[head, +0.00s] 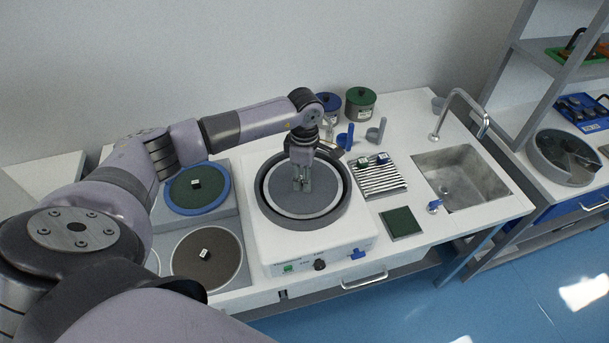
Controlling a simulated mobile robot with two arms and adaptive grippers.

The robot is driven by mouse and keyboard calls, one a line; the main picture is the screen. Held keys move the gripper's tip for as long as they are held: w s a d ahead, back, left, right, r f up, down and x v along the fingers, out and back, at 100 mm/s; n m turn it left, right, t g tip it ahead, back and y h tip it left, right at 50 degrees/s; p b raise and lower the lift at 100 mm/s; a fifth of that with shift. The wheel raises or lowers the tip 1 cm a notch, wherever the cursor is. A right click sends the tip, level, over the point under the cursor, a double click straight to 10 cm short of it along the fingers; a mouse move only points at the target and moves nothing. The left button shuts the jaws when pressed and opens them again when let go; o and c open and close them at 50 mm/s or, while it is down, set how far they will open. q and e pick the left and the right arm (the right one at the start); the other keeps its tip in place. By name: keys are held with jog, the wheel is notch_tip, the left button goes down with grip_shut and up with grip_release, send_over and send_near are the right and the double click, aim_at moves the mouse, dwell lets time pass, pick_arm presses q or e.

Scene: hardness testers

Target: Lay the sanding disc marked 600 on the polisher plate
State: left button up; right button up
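The polisher (320,245) is a white machine with a dark round bowl. Inside the bowl a light ring surrounds a grey round face (328,190); I cannot tell whether this is a disc or the bare plate. My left gripper (303,186) points down over its middle, fingertips close together; whether it holds a small block is too small to tell. Left of the polisher, a dark green disc (182,196) lies on a blue round holder and a brown disc (190,262) on a pale-rimmed one. Each bears a white block whose marking is unreadable. My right gripper is out of view.
A slatted rack (382,180), a green pad (401,222) and a sink (462,178) with a tall tap lie to the right.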

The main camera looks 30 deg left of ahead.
pick_arm(q)
jog(key=shift+o, duration=0.3)
jog(key=shift+r, duration=0.25)
notch_tip(320, 180, up, 12)
jog(key=shift+f, duration=0.25)
jog(key=shift+f, duration=0.1)
